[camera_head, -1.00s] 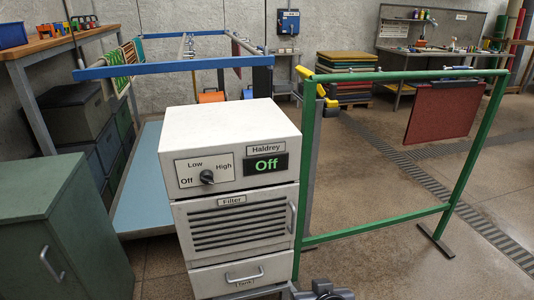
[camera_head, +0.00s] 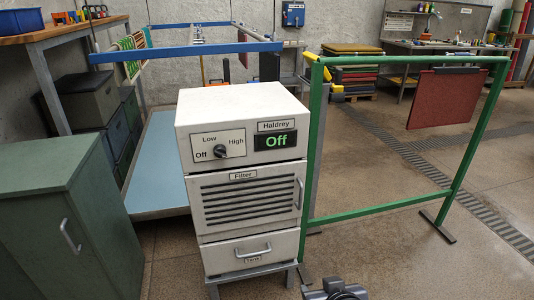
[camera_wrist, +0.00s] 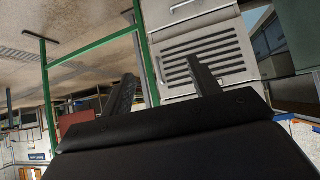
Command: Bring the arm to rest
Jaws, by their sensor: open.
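My gripper (camera_wrist: 161,68) shows in the wrist view with its two dark fingers apart and nothing between them. The white Haldrey machine (camera_head: 245,180) stands in the middle of the head view; beyond the fingers, its front also shows in the wrist view, tilted. A small dark grey part of my arm (camera_head: 335,291) shows at the bottom edge of the head view; the rest of the arm is out of that view.
A green rail frame (camera_head: 385,207) stands to the right, with a dark red mat (camera_head: 446,98) hanging from it. A green cabinet (camera_head: 65,225) stands at the left. A blue rack (camera_head: 180,53) is behind the machine. Open floor lies at the front right.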

